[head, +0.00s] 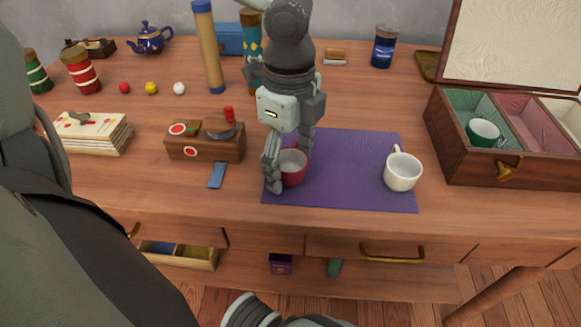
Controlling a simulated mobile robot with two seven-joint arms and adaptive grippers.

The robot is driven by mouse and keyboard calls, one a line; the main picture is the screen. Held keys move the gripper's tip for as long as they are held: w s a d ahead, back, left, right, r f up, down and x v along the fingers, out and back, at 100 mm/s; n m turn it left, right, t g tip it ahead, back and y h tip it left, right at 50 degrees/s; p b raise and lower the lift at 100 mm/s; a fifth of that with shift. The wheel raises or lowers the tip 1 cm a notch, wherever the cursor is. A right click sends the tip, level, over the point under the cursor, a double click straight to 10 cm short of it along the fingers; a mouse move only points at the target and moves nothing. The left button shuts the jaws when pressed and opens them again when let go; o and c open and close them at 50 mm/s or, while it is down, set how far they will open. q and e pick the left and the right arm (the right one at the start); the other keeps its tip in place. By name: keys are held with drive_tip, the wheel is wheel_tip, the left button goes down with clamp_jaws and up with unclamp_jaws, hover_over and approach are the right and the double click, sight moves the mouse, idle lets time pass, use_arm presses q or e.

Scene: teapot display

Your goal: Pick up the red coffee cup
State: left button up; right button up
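The red coffee cup (293,172) has a pale inside and stands at the left part of a purple mat (345,188) on the wooden table.
A white cup (403,172) stands on the mat's right. An open wooden box (462,167) with a green cup (483,132) is further right. A tall tube (208,50) stands behind.

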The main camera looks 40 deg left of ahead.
use_arm(q)
drive_tip(key=c, duration=1)
drive_tip(key=shift+r, duration=0.5)
wheel_tip(320, 180, up, 4)
drive_tip(key=shift+s+f+p, duration=0.1)
drive_tip(key=shift+f+p, duration=0.05)
drive_tip(key=shift+p, duration=0.35)
use_arm(e)
wheel_tip(320, 180, down, 4)
drive_tip(key=s, duration=0.2)
use_arm(q)
drive_tip(key=s+a+r+b, duration=0.2)
drive_tip(key=s+r+b, duration=0.3)
drive_tip(key=s, duration=0.6)
drive_tip(key=shift+a+r+b, duration=0.25)
drive_tip(key=shift+r+b, duration=0.1)
drive_tip(key=shift+r, duration=0.3)
use_arm(e)
wheel_tip(320, 180, up, 15)
drive_tip(key=w, duration=0.1)
drive_tip(key=shift+d+t+h, duration=0.25)
drive_tip(key=shift+t+h, duration=0.05)
